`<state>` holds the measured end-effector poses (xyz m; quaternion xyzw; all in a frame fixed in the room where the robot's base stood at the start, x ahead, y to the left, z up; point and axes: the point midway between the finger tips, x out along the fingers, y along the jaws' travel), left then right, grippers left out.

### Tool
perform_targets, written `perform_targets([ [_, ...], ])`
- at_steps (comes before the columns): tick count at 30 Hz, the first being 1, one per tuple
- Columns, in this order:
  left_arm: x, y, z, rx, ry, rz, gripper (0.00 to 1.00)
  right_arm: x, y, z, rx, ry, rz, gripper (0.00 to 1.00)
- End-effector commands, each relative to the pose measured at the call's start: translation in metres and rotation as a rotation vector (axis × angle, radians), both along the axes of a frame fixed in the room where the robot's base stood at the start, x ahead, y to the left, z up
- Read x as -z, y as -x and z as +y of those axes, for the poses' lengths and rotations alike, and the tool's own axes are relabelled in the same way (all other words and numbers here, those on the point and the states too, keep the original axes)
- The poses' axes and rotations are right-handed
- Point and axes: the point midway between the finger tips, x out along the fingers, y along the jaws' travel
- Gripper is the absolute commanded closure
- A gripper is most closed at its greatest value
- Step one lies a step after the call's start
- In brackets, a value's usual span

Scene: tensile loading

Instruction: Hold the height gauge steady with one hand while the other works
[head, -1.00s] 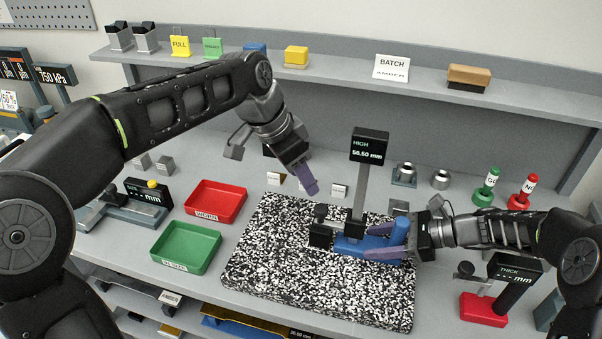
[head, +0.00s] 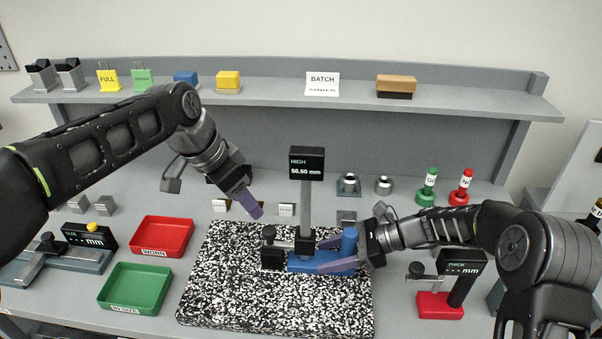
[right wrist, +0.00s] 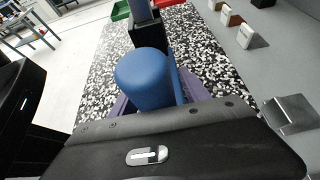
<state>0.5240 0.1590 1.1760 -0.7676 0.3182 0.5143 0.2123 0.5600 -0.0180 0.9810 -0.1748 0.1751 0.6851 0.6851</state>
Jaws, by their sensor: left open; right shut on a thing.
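The height gauge has a blue base (head: 318,262), a grey column and a black display (head: 307,163) reading HIGH and 56.50 mm. It stands upright on the speckled black-and-white plate (head: 230,290). My right gripper (head: 345,258) is shut on the gauge's blue base at its right end, by the blue round post. In the right wrist view the blue post (right wrist: 143,78) stands between the purple fingers. A black block (head: 272,259) sits at the gauge's left, under its measuring arm. My left gripper (head: 250,206) is open and empty above the plate's back left edge.
A red tray (head: 162,237) and a green tray (head: 135,288) lie left of the plate. A red-based thickness gauge (head: 440,305) stands to the right. Small blocks and metal parts line the back. Green (head: 427,188) and red (head: 461,188) plug gauges stand at back right.

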Motion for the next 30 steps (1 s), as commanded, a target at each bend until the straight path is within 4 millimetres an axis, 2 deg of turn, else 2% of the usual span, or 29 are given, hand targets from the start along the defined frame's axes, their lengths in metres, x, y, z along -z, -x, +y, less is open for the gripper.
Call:
perform_targets([
  [14,-0.0001,0.0000,0.0000,0.000,0.000,0.000,0.49,-0.0011,-0.0004,0.0003,0.000,-0.002,-0.001,0.68],
  [15,-0.0001,0.0000,0.0000,0.000,0.000,0.000,0.49,-0.0011,-0.0004,0.0003,0.000,-0.001,-0.001,0.42],
  [23,-0.0001,0.0000,0.0000,0.000,0.000,0.000,0.49,-0.0006,-0.0001,0.0002,0.000,-0.001,-0.001,0.21],
  [30,-0.0001,0.0000,0.0000,0.000,0.000,0.000,0.49,-0.0003,0.0000,0.0001,0.000,0.000,0.000,0.20],
])
